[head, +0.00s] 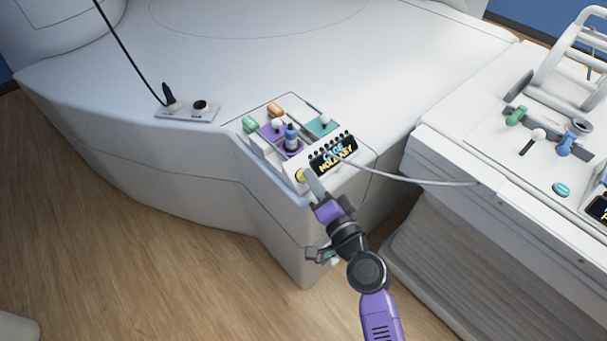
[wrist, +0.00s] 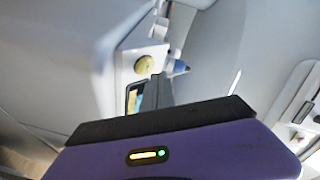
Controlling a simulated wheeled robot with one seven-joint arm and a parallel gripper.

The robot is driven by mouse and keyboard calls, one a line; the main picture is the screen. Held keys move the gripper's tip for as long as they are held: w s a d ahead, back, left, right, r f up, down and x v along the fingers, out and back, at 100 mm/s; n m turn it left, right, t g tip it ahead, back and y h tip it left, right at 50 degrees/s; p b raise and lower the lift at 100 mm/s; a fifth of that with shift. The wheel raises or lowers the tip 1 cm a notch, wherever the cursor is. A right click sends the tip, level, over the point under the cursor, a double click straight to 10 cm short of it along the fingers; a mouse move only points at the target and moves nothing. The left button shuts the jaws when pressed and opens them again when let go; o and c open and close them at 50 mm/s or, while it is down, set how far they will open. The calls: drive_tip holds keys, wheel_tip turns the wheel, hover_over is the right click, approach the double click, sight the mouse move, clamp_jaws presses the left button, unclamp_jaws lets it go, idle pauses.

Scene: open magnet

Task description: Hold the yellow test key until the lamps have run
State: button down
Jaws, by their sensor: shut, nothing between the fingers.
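The yellow test key (head: 299,175) is a round button on the front corner of the white control panel. It also shows in the wrist view (wrist: 145,64), just above the fingertips. My gripper (head: 310,173) is shut and empty, its tips right beside the key; the wrist view shows the tips (wrist: 157,80) too. I cannot tell whether they touch the key. A black display (head: 333,155) beside the key shows blue and yellow lettering. Small dark round dots, perhaps the lamps (head: 330,144), line its upper edge; none looks clearly lit.
Behind the key are a blue-topped knob (head: 291,137), a purple plate, and green, orange and teal controls. A grey cable (head: 410,182) runs right to a second console (head: 510,165) with levers. A small plate with a black stick (head: 169,95) stands left. Wooden floor is clear at left.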

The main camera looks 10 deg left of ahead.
drive_tip(key=shift+f, duration=0.1)
idle(0.7)
drive_tip(key=shift+w+a+f+b, duration=0.2)
drive_tip(key=shift+a+b, duration=0.05)
drive_tip(key=shift+b, duration=0.15)
drive_tip(key=shift+w+a+f+b, duration=0.15)
drive_tip(key=shift+a+f+b, duration=0.1)
drive_tip(key=shift+f+b, duration=0.15)
idle(0.7)
drive_tip(key=shift+r, duration=0.15)
idle(3.8)
drive_tip(key=shift+s+d+r+p, duration=0.35)
drive_tip(key=shift+d+r+p, duration=0.15)
drive_tip(key=shift+r, duration=0.05)
drive_tip(key=shift+s+d+r+p, duration=0.55)
drive_tip(key=shift+d+r+p, duration=0.15)
drive_tip(key=shift+r, duration=0.2)
drive_tip(key=shift+s+d+r+p, duration=0.5)
drive_tip(key=shift+d+r+p, duration=0.15)
drive_tip(key=shift+r, duration=0.25)
